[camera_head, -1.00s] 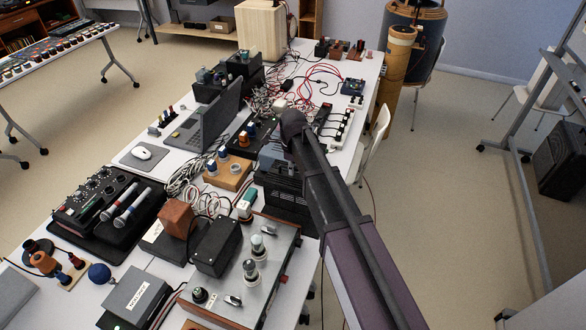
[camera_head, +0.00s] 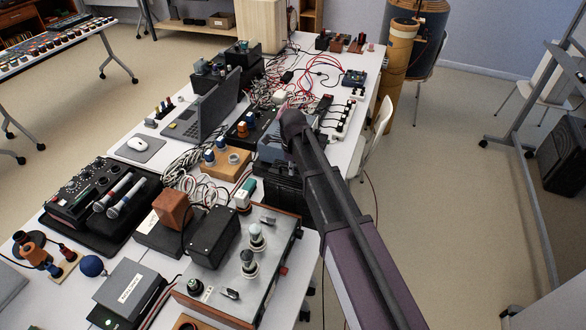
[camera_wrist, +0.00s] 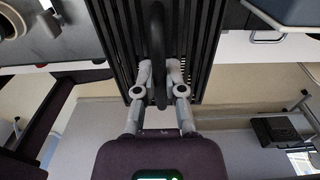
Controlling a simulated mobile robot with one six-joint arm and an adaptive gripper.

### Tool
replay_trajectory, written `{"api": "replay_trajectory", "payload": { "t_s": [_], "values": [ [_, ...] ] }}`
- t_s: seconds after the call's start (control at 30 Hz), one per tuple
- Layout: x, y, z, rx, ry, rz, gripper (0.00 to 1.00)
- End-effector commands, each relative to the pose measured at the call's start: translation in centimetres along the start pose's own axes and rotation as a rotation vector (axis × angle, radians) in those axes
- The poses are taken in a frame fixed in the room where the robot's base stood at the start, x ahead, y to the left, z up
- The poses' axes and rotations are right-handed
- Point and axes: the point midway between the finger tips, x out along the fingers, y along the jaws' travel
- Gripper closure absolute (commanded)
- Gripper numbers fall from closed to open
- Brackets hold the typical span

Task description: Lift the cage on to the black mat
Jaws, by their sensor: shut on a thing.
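The cage is a black slatted box with a curved black handle. In the wrist view the cage (camera_wrist: 203,40) fills the upper middle, and my gripper (camera_wrist: 160,72) is shut on its handle from both sides. In the head view the cage (camera_head: 272,186) shows as a dark box at the table's right side, partly hidden behind my arm; my fingertips are hidden there. I cannot tell whether the cage touches the table. A black mat (camera_head: 147,208) lies at the left of the table under a mixer (camera_head: 78,198) and two microphones.
A metal-topped amplifier (camera_head: 262,282) with glass tubes stands close in front of the cage. A wooden block with knobs (camera_head: 222,166) and cables are to its left, a laptop (camera_head: 205,112) farther back. Power strips (camera_head: 346,118) lie behind.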

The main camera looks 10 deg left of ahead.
Motion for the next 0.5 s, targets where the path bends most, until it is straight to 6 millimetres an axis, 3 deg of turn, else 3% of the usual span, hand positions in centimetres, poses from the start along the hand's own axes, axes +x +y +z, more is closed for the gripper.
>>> {"api": "replay_trajectory", "payload": {
  "t_s": [0.5],
  "values": [
    [3.1,0.0,0.0,0.0,0.0,0.0,1.0]
  ]
}}
